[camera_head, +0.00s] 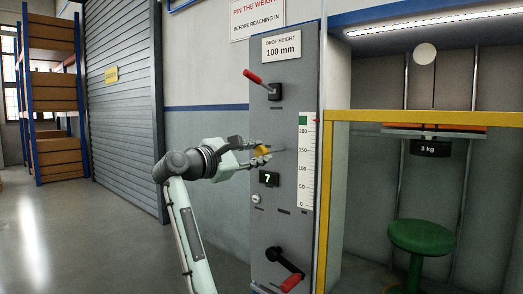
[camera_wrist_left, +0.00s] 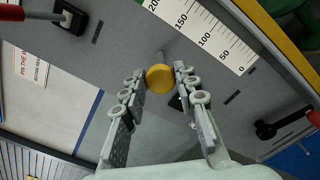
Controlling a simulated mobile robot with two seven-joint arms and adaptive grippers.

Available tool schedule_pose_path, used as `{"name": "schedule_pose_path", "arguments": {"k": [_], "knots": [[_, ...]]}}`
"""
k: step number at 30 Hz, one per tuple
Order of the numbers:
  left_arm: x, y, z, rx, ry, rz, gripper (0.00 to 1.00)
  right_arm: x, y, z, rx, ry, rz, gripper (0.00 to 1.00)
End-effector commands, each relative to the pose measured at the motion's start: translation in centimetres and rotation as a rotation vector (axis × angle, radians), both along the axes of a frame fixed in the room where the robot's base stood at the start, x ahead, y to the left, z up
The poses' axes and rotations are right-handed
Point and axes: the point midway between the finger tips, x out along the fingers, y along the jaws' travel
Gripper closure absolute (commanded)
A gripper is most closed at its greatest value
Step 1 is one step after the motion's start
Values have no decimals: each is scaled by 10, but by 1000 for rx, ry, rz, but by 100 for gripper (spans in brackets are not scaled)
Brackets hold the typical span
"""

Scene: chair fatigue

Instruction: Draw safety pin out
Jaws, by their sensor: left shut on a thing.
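The safety pin shows as a yellow round knob (camera_head: 262,150) with a thin grey shaft at the front of the grey control panel (camera_head: 290,95). The knob (camera_wrist_left: 160,78) also shows in the left wrist view, with the shaft running from it toward the panel. I cannot tell how deep the shaft sits in the panel. My left gripper (camera_head: 258,152) is shut on the pin at its knob, with one finger on each side in the left wrist view (camera_wrist_left: 159,75). My right gripper is not in view.
A crank with a red grip (camera_head: 290,283) is low down. A scale (camera_head: 307,160) runs beside the pin. At right, a 3 kg weight (camera_head: 430,148) hangs above a green stool (camera_head: 420,236).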

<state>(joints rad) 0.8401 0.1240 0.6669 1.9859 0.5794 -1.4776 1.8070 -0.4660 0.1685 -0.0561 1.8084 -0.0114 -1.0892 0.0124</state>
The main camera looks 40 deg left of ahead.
Motion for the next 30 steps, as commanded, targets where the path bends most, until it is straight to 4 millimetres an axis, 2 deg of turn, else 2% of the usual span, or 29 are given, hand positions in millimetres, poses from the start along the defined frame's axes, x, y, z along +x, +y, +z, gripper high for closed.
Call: {"name": "schedule_pose_path", "arguments": {"k": [4, 5, 9, 10, 20, 23, 30], "knots": [[-1, 0, -4, 2, 8, -2, 100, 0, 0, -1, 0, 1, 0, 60], [-1, 0, -4, 2, 8, -2, 68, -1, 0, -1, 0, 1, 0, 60], [-1, 0, -3, 2, 7, -1, 51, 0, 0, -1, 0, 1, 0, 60], [-1, 0, -3, 1, 6, -2, 49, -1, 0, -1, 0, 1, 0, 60], [-3, 0, -2, 1, 3, -1, 49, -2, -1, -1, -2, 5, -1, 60], [-14, 2, -2, 2, 3, 1, 49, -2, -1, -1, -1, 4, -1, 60], [-63, 6, -1, 3, 3, 3, 49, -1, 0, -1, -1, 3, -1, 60]]}}
